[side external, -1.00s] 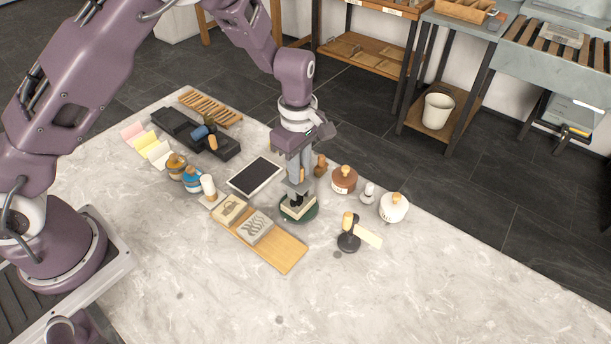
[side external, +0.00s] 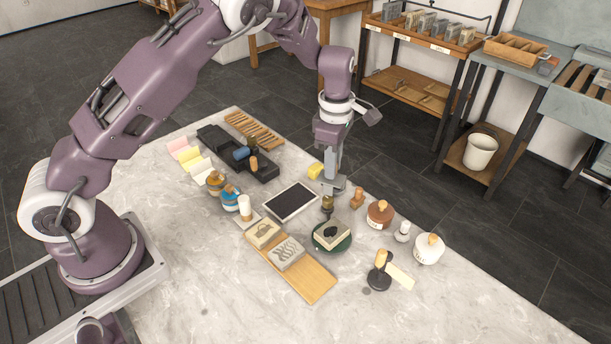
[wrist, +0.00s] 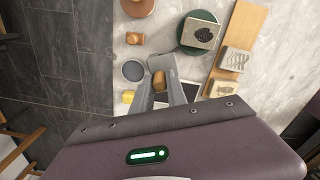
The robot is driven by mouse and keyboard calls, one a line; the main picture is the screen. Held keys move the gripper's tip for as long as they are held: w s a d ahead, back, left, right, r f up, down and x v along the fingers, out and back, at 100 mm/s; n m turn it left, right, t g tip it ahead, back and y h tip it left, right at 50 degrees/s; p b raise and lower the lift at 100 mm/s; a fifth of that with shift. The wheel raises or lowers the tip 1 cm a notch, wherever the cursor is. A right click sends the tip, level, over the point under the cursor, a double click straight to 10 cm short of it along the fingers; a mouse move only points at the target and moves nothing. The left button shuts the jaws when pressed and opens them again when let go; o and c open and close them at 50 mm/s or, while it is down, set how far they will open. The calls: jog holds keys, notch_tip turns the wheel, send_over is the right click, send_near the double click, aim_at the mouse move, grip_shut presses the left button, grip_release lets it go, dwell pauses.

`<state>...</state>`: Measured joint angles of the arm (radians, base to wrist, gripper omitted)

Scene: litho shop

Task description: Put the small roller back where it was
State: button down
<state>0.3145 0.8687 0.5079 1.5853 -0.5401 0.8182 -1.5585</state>
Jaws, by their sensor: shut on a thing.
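My gripper (side external: 334,190) points down near the far edge of the marble table, just behind the green turntable (side external: 347,247). In the wrist view its fingers (wrist: 160,95) are shut on a small brown-topped piece (wrist: 158,77), probably the small roller's handle. In the side view this held piece (side external: 327,203) shows a golden-brown top and a dark lower part. Its lower end is hard to make out, and I cannot tell whether it touches the table. A pale stone block (side external: 332,234) with a dark image lies on the turntable; it also shows in the wrist view (wrist: 201,33).
A wooden peg-like piece (side external: 357,198), a brown jar (side external: 380,213) and a white jar (side external: 429,249) stand right of my gripper. A yellow block (side external: 315,171) and a black slab (side external: 291,201) lie left. A board (side external: 313,285) carries stone blocks.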

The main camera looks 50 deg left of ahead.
jog(key=w+a+r+n, duration=0.1)
jog(key=w+a+n, duration=0.2)
jog(key=a+n, duration=0.5)
jog(key=w+a+r+n, duration=0.1)
jog(key=w+a+n, duration=0.3)
jog(key=a, duration=0.8)
jog(key=shift+n, duration=0.6)
jog(key=f, duration=0.6)
jog(key=a+f, duration=0.1)
jog(key=f, duration=0.2)
jog(key=shift+s+a+f, duration=0.1)
jog(key=shift+s+f, duration=0.1)
jog(key=shift+s, duration=0.1)
jog(key=shift+f, duration=0.1)
jog(key=shift+f, duration=0.1)
